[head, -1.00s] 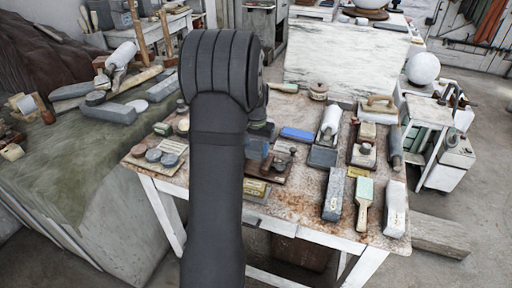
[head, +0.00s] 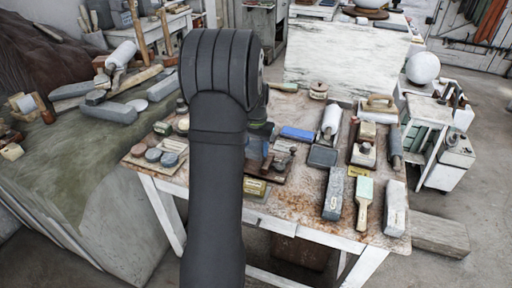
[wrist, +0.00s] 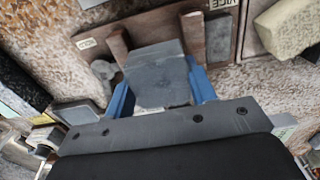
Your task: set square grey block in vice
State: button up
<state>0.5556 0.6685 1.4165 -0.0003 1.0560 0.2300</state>
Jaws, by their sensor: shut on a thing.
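My gripper (wrist: 161,84) has blue fingers and is shut on the square grey block (wrist: 158,68) in the wrist view. The vice (wrist: 180,20) is a brown wooden board with upright wooden jaws, beneath and beyond the block. One jaw (wrist: 118,46) shows left of the block and the other (wrist: 193,40) right of it, so the block appears between them. I cannot tell how far down it sits or whether it touches the jaws. In the head view my arm hides most of the gripper and the block; part of the vice (head: 272,177) shows beside the arm.
A pale yellowish block (wrist: 286,26) lies right of the vice in the wrist view. In the head view, a grey block (head: 333,196), a brush (head: 364,203) and a whitish block (head: 395,208) lie to the right on the rusty table (head: 300,209).

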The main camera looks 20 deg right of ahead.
jog(key=shift+f, duration=0.9)
jog(key=o, duration=1.3)
jog(key=shift+r, duration=2.05)
jog(key=shift+f, duration=1.95)
jog(key=shift+r, duration=0.25)
